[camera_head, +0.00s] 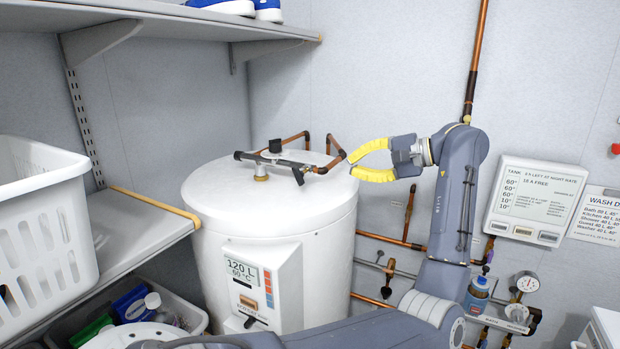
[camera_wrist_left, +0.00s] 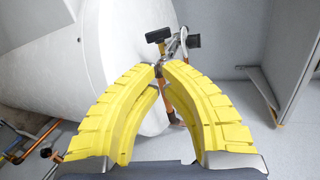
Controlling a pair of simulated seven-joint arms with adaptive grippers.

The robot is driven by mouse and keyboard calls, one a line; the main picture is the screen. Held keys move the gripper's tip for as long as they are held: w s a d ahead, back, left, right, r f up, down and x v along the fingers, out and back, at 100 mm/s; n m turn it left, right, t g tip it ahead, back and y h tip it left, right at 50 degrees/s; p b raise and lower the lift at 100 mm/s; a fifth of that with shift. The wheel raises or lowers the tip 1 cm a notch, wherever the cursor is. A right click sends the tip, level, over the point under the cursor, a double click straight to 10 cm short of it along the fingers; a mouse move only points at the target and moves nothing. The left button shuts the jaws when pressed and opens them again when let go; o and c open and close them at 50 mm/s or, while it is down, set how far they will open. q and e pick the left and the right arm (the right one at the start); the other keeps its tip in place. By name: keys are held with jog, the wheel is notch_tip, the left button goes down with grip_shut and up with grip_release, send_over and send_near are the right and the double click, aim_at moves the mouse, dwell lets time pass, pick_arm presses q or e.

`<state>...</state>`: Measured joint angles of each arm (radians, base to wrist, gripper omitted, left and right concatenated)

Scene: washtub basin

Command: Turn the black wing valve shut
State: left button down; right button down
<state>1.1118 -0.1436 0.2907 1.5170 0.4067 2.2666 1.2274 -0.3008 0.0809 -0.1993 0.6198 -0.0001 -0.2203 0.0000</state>
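Several black handles show, and I cannot tell for certain which is the wing valve. One black lever (camera_head: 299,175) sits on the pipework on top of the white tank (camera_head: 205,225), beside a black block (camera_head: 275,146). A black winged handle (camera_head: 389,273) is on the wall pipes right of the tank. My left gripper (camera_head: 351,164) has yellow fingers pointing left, at the tank top's right edge near a copper elbow. Its fingertips are slightly apart with nothing clearly held. In the left wrist view, a black T-shaped handle (camera_wrist_left: 158,35) shows beyond the fingertips. My right gripper is not in view.
A shelf with a white basket (camera_head: 45,225) stands at the left, and another shelf is above. Copper pipes (camera_head: 390,240) and a gauge (camera_head: 527,283) are on the wall at the right. A bottle (camera_head: 477,295) stands near the gauge.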

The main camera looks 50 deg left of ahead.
pick_arm(q)
jog(key=n+t, duration=0.1)
jog(key=h, duration=0.1)
send_near(301, 174)
jog(key=x, duration=0.2)
jog(key=f+x, duration=0.1)
jog(key=x, duration=0.2)
jog(key=w+x, duration=0.1)
jog(key=x, duration=0.2)
jog(key=shift+f, duration=0.3)
jog(key=shift+s+a+f+g+y, duration=0.25)
jog(key=shift+a+f+g+y, duration=0.15)
jog(key=shift+y, duration=0.4)
jog(key=g+y, duration=0.1)
jog(key=y, duration=0.2)
jog(key=shift+a+f, duration=0.15)
jog(key=shift+f, duration=0.05)
jog(key=shift+y, duration=0.3)
